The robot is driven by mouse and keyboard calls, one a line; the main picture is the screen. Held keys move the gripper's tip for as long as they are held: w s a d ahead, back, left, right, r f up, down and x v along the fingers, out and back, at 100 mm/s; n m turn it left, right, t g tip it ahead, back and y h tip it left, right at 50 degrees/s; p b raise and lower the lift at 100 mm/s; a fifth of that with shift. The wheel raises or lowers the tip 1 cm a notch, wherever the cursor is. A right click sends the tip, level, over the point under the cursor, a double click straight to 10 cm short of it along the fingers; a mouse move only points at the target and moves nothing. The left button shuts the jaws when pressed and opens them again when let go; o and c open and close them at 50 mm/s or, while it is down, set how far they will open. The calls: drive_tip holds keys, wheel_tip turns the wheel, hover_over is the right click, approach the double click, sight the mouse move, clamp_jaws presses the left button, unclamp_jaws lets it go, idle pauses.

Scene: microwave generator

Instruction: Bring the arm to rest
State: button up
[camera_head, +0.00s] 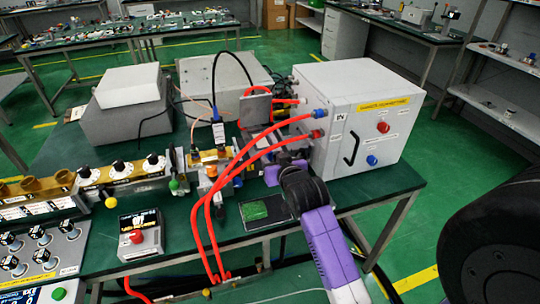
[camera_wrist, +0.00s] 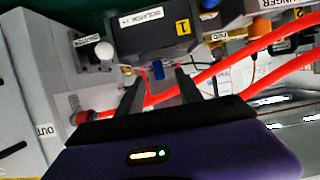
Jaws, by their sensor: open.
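My arm (camera_head: 325,240), purple and white with a black joint, reaches up from the bottom of the head view over the front edge of the green table. My gripper (camera_wrist: 160,88) shows two dark, parted fingers in the wrist view, with nothing held between them. A dark block marked as an isolator (camera_wrist: 150,38) with a blue knob (camera_wrist: 158,70) is just beyond the fingers. A red hose (camera_wrist: 235,70) passes close by them; whether it touches is unclear.
The white box (camera_head: 350,115) stands right of my arm. Red hoses (camera_head: 207,215) loop over the table's front edge at left. A flat dark pad with a green plate (camera_head: 265,212) lies left of my arm.

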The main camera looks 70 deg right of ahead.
drive_tip(key=shift+v, duration=1.1)
drive_tip(key=shift+r, duration=0.1)
drive_tip(key=shift+w+d+r, duration=0.1)
wheel_tip(320, 180, up, 4)
drive_tip(key=t+h, duration=0.1)
drive_tip(key=t, duration=0.1)
drive_tip(key=s+a+n+t+y, duration=0.3)
drive_tip(key=a+n+t, duration=0.15)
drive_tip(key=a, duration=1.55)
drive_tip(key=s+a+f+n+y, duration=0.1)
drive_tip(key=s+a+y, duration=0.3)
drive_tip(key=s+a, duration=0.4)
drive_tip(key=s+a+f+n+y, duration=0.2)
drive_tip(key=s+a+n+y, duration=0.2)
drive_tip(key=s+a, duration=0.3)
drive_tip(key=a+g, duration=0.1)
drive_tip(key=a, duration=0.2)
drive_tip(key=shift+s+y, duration=0.3)
drive_tip(key=shift+s, duration=0.05)
drive_tip(key=shift+f, duration=0.1)
